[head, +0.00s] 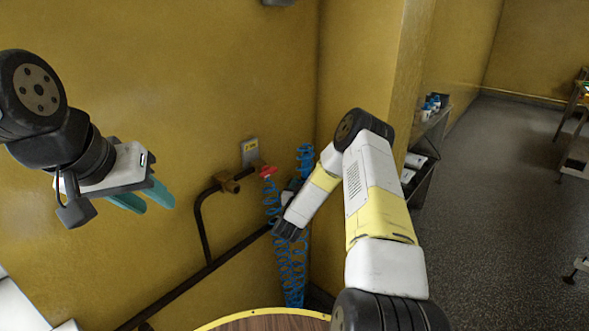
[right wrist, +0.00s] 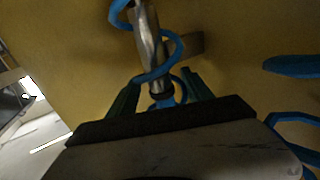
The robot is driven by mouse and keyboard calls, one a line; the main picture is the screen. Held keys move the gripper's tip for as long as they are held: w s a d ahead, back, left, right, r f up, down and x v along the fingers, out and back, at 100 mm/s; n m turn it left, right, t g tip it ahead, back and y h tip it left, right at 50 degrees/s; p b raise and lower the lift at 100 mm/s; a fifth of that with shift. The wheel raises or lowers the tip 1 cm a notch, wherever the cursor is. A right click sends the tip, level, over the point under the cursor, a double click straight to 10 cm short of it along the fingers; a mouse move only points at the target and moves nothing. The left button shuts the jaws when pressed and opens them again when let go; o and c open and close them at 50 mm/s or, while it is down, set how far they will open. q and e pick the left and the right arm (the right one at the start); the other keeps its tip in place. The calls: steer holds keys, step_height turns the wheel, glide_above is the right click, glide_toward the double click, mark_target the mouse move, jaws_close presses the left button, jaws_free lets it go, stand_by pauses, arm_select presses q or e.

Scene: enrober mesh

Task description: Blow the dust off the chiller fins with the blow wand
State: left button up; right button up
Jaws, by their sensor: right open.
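In the right wrist view, a shiny metal shaft with a dark collar and blue end (right wrist: 150,45), apparently the blow wand, stands between the two green fingers of my right gripper (right wrist: 161,88). The gripper is open around it, with a gap at each side. A blue coiled hose (right wrist: 176,50) loops around the shaft. In the head view, my right gripper (head: 292,186) is mostly hidden by its wrist, beside the hanging blue coils (head: 290,270). My left gripper (head: 142,199) hangs empty at the left, with teal fingers close together. I see no chiller fins.
A dark pipe (head: 205,235) with a brass fitting (head: 227,182) and red valve handle (head: 267,171) runs along the yellow wall. A yellow-rimmed wooden round top (head: 262,323) is at the bottom. Shelves (head: 428,150) stand beyond the wall corner. Open floor (head: 500,200) lies at right.

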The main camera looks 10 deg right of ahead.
steer(key=shift+x, duration=2)
steer(key=shift+r, duration=0.2)
jaws_close()
step_height(320, 180, up, 52)
stand_by(0.7)
steer(key=shift+f, duration=0.1)
